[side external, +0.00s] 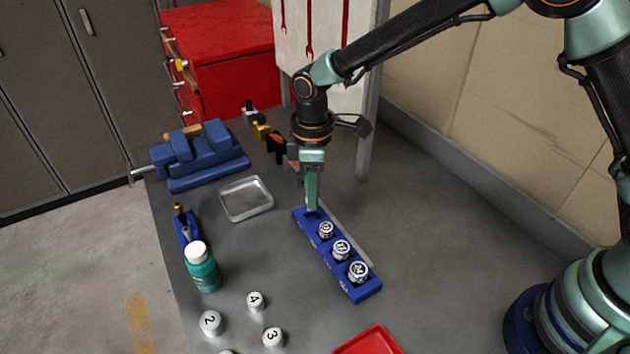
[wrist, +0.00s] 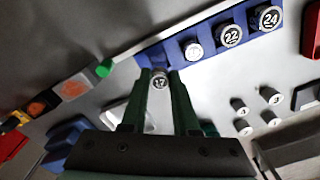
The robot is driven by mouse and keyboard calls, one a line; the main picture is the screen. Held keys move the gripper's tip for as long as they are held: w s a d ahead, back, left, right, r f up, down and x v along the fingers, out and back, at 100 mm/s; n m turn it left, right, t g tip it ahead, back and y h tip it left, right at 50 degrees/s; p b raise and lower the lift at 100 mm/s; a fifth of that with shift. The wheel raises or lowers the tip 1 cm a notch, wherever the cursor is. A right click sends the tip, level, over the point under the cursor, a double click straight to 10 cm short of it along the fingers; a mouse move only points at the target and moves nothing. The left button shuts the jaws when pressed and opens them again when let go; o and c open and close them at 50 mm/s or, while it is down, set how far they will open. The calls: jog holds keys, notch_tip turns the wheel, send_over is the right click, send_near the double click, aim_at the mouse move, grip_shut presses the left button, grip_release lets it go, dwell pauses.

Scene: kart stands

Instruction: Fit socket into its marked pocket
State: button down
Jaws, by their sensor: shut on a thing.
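My gripper (side external: 311,206) points down at the far end of the blue socket rack (side external: 306,223). In the wrist view its two green fingers (wrist: 161,74) are shut on a small metal socket (wrist: 160,83) whose number looks like 17. The socket is at the end of the rack (wrist: 147,53) without a seated socket; I cannot tell whether it touches the pocket. In the side view the fingers hide the held socket. Three larger sockets stand in the other pockets: a near one (side external: 359,271), a middle one (side external: 341,250) and a far one (side external: 326,229).
Several numbered round pieces (side external: 255,301) stand loose at the front. A green bottle (side external: 204,272), a metal tray (side external: 231,212) and a blue vise (side external: 205,158) are on the left. A red tray (side external: 372,342) is at the front edge. The bench right of the rack is clear.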

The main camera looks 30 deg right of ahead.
jog(key=shift+f, duration=1.9)
jog(key=shift+f, duration=0.2)
jog(key=c, duration=0.7)
grip_release()
jog(key=shift+r, duration=0.1)
notch_tip(320, 180, up, 12)
jog(key=s+d+r+m+t, duration=0.2)
jog(key=s+d+r+m, duration=0.1)
jog(key=d, duration=0.4)
jog(key=s+d+r+m+t, duration=0.1)
jog(key=s+d+r+m, duration=0.3)
jog(key=s+d, duration=0.2)
jog(key=s+d+r+m+t, duration=0.2)
jog(key=s+d+r+m, duration=0.1)
jog(key=d, duration=0.5)
jog(key=shift+s+r+m+t, duration=0.2)
jog(key=shift+s+m+t, duration=0.1)
jog(key=shift+s+m, duration=0.55)
